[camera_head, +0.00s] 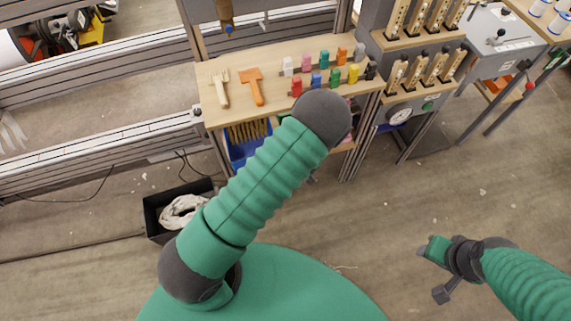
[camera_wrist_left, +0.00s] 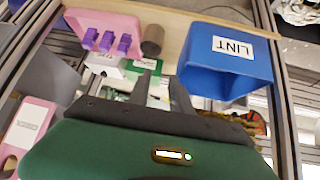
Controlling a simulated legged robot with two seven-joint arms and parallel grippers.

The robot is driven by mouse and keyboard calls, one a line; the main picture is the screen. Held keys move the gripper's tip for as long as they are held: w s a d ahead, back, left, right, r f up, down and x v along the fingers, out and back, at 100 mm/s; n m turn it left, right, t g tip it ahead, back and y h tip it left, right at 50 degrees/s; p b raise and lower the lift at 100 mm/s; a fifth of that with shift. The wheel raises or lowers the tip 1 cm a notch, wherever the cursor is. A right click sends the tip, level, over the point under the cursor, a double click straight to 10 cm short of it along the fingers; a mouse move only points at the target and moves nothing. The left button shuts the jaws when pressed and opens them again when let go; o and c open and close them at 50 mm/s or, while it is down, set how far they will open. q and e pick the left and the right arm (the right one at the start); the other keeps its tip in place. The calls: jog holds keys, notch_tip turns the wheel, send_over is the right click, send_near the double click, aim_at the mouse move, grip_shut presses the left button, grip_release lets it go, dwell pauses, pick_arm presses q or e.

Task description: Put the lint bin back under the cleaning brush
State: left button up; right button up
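The blue bin labelled LINT (camera_wrist_left: 215,75) sits on a wooden shelf at the upper right of the left wrist view. A blue bin, seemingly the same one, shows under the workbench in the head view (camera_head: 240,151), with tan bristle-like pieces (camera_head: 248,130) above it. I cannot tell if these are the cleaning brush. My left gripper (camera_wrist_left: 163,84) has its fingers apart with nothing between them, just beside the LINT bin. In the head view my arm hides it.
A pink bin with purple pieces (camera_wrist_left: 105,30) and a grey-brown cylinder (camera_wrist_left: 152,40) stand left of the LINT bin. A black crate (camera_head: 152,217) with white material stands on the floor.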

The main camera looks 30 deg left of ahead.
pick_arm(q)
jog(key=s+d+r+m+g+h, duration=0.1)
jog(key=s+d+r+m+h, duration=0.25)
jog(key=d+r, duration=0.4)
jog(key=s+d+r+m+g+h, duration=0.25)
jog(key=s+r+m, duration=0.25)
jog(key=s+r, duration=0.9)
jog(key=w+p+v, duration=0.2)
jog(key=p+v, duration=0.9)
jog(key=p, duration=0.3)
jog(key=shift+s+a+r, duration=0.2)
jog(key=shift+a+r, duration=0.05)
jog(key=shift+r, duration=0.4)
pick_arm(e)
jog(key=w+v, duration=0.3)
jog(key=v, duration=1.1)
jog(key=shift+d+r, duration=0.15)
jog(key=shift+r, duration=0.25)
pick_arm(q)
jog(key=shift+w+a+f+g, duration=0.1)
jog(key=shift+w+a+g, duration=0.05)
jog(key=shift+a+g, duration=0.1)
pick_arm(e)
jog(key=shift+a, duration=0.25)
pick_arm(q)
jog(key=shift+d, duration=0.2)
pick_arm(e)
jog(key=shift+d, duration=0.2)
